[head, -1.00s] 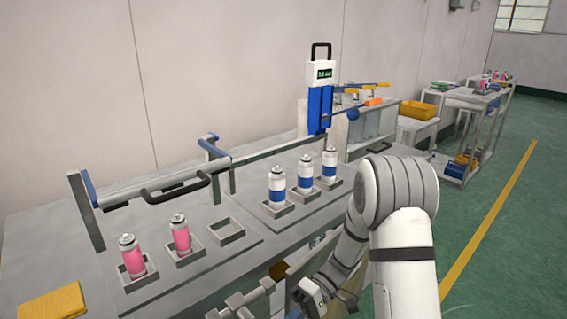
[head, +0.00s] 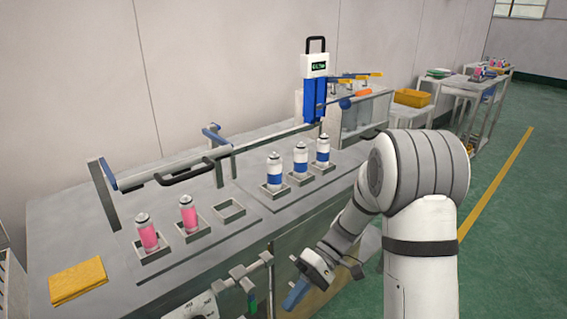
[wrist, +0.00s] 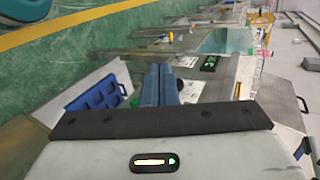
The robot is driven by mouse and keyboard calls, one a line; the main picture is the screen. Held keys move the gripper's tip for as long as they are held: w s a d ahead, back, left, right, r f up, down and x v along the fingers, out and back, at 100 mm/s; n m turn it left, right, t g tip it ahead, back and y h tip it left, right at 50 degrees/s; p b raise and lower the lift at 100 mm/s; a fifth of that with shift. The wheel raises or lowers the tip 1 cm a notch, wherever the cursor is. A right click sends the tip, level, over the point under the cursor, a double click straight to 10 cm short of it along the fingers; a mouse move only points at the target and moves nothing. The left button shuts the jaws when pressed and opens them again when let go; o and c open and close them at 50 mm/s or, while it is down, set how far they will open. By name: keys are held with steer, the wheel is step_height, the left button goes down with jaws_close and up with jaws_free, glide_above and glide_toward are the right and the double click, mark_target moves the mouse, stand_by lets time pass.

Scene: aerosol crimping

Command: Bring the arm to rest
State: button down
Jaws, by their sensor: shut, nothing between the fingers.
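My gripper (head: 296,294) hangs in front of the bench's front side in the head view, low and to the left of my arm's column, pointing down and to the left. In the wrist view its two blue fingers (wrist: 159,84) lie side by side, shut, with nothing between them. My upper arm and elbow fill the right part of the head view. The gripper is apart from the cans on the bench.
The grey bench (head: 75,225) holds two pink cans (head: 188,214), an empty square holder (head: 228,210) and three blue-and-white cans (head: 300,158). A blue and white crimping device (head: 314,90) stands behind. A yellow cloth (head: 78,281) lies front left. Green floor is open at right.

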steer(key=s+d+r+m+t+h+p, duration=0.2)
steer(key=s+d+r+t+h+p, duration=0.1)
steer(key=r, duration=0.4)
steer(key=s+d+r+m+t+h+p, duration=0.3)
steer(key=d+r+t+p, duration=0.1)
steer(key=r, duration=0.4)
steer(key=s+d+r+m+t+h+p, duration=0.2)
steer(key=s+d+r+t+h+p, duration=0.1)
steer(key=d+r, duration=0.3)
steer(key=shift+s+r+m+t+p, duration=0.35)
steer(key=shift+r+t+p, duration=0.15)
steer(key=shift+r+p, duration=0.35)
steer(key=shift+f, duration=0.1)
